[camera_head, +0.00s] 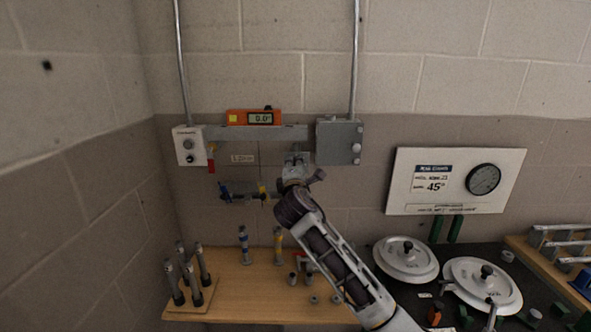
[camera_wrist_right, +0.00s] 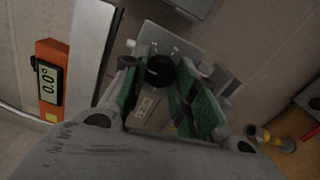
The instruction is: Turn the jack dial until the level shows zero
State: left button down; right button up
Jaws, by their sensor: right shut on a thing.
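The orange level (camera_head: 262,118) rests on the grey rail (camera_head: 255,133) on the wall, and its display reads about 0.0°. It also shows at the left of the wrist view (camera_wrist_right: 50,82), turned on its side, with the same reading. The jack dial, a round black knob (camera_wrist_right: 160,71), sits between the green finger pads of my right gripper (camera_wrist_right: 158,78), which is shut on it. In the head view my right gripper (camera_head: 300,178) is just below the grey jack bracket (camera_head: 297,158) and hides the dial. My left gripper is not in view.
A switch box (camera_head: 189,146) and a grey box (camera_head: 339,142) flank the rail. A wooden bench (camera_head: 235,301) below holds upright rods (camera_head: 188,275) and small parts. A white board with a gauge (camera_head: 455,181) and white discs (camera_head: 406,259) are at the right.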

jog(key=o, duration=1)
jog(key=shift+s, duration=0.2)
jog(key=shift+s, duration=5.8)
jog(key=shift+d+f, duration=0.1)
jog(key=shift+f, duration=0.1)
